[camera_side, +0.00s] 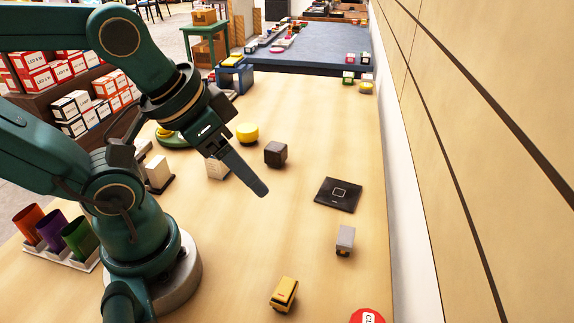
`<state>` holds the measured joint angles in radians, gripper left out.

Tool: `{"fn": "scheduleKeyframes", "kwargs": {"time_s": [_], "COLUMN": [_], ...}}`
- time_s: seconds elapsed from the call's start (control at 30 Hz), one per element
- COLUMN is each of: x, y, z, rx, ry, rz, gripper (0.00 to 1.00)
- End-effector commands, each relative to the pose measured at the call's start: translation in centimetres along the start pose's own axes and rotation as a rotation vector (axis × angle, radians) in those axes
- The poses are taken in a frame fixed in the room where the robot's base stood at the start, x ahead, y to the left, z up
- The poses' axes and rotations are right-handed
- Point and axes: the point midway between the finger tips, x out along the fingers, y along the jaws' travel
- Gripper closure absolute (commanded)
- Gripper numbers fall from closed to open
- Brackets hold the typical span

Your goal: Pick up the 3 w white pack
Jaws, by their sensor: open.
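Small white boxes stand on the wooden table: a white box (217,168) partly behind my gripper, and another white box (158,171) on a dark base further left. A grey-white block (345,238) stands at the right front. Their labels are too small to read, so I cannot tell which is the 3 W pack. My gripper (256,186) is open, over the middle of the table, just right of the nearer white box. One long finger shows clearly; I see nothing held.
A dark brown cube (275,153), a yellow round piece (247,133) and a black square plate (338,194) lie around my gripper. A yellow toy vehicle (284,293) and a red disc (367,315) are in front. Coloured cups (53,229) stand left. A wall borders the right.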

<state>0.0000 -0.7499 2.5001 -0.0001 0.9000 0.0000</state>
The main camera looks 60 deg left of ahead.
Motion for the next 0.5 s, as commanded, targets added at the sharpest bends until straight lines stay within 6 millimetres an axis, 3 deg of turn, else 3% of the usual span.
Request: {"fn": "scheduleKeyframes", "kwargs": {"time_s": [0.03, 0.07, 0.37, 0.5], "x": [0.0, 0.0, -0.2, -1.6], "y": [0.0, 0.0, 0.0, 0.0], "z": [0.0, 0.0, -0.2, -1.0], "rx": [0.0, 0.0, 0.0, 0.0], "ry": [0.0, 0.0, 0.002, 0.006], "rz": [0.0, 0.0, 0.0, 0.0], "gripper": [0.12, 0.0, 0.0, 0.0]}}
